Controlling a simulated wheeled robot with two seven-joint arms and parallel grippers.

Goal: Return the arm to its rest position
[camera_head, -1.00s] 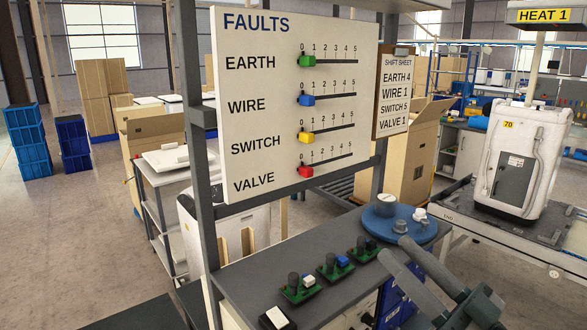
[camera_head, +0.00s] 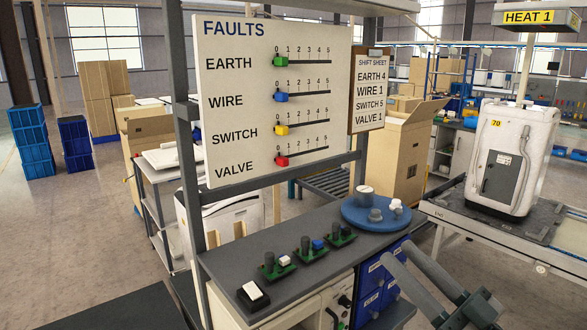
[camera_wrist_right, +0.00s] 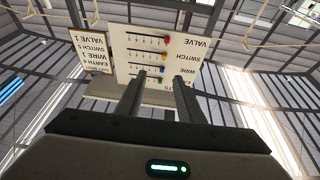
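My right gripper (camera_head: 396,250) is at the lower right of the head view, its two fingers apart and pointing up and left. In the right wrist view the fingers (camera_wrist_right: 160,76) are also apart, with nothing held between them. The white faults board (camera_head: 345,75) stands upright ahead, left of the gripper. It has a green slider (camera_head: 281,62), a blue slider (camera_head: 281,96), a yellow slider (camera_head: 281,130) and a red slider (camera_head: 282,161), all at the 0 end. My left gripper is not in view.
The grey bench (camera_head: 240,262) holds several small green boards, a white switch (camera_head: 253,292) and a blue round plate (camera_head: 352,217). Blue drawers (camera_head: 370,299) are below, close to the gripper. A grey post (camera_head: 185,150) and a shift sheet (camera_head: 369,95) flank the board. A white machine (camera_head: 515,150) stands right.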

